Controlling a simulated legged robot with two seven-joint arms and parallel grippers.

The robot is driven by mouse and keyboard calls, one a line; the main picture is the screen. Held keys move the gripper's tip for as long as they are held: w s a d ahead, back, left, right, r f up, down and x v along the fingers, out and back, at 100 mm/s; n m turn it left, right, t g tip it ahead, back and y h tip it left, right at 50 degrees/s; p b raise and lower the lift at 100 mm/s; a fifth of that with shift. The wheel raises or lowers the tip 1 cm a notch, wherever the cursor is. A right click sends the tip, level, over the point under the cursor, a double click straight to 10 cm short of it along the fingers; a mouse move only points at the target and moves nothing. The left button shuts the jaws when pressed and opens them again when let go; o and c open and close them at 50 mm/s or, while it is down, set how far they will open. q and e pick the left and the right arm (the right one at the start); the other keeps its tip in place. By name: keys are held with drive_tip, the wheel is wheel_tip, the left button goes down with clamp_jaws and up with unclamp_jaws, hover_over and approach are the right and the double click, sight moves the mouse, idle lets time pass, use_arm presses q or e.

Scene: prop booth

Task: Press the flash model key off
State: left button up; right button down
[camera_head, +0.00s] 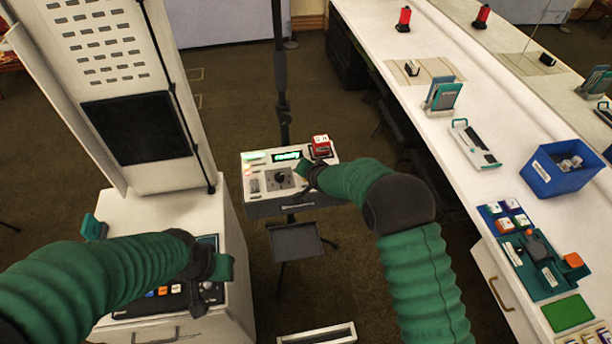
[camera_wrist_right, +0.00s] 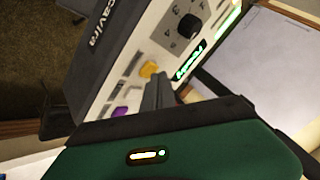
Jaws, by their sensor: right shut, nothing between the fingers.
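The flash pack (camera_head: 267,207) is a pale box on a stand in the middle of the head view. Its panel has a lit green display (camera_head: 288,155) reading "ready", a dark knob (camera_head: 281,178), small keys at the left and a red block at the back right corner (camera_head: 320,146). The right wrist view shows a yellow key (camera_wrist_right: 149,68) and a purple key (camera_wrist_right: 121,113); I cannot read which is the model key. My right gripper (camera_wrist_right: 157,82) is shut and empty, its tips close over the panel; contact cannot be told. My left gripper (camera_head: 222,267) is above a cabinet, its jaws unclear.
A white cabinet (camera_head: 225,220) with a control panel stands at the left. A long white counter (camera_head: 505,100) runs along the right, with a blue bin (camera_head: 560,172) and a teal device (camera_head: 540,262). A small dark tray (camera_head: 296,243) hangs below the pack.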

drive_tip(key=shift+r, duration=0.3)
wheel_tip(320, 180, up, 6)
drive_tip(key=p, duration=0.3)
drive_tip(key=shift+f, duration=0.1)
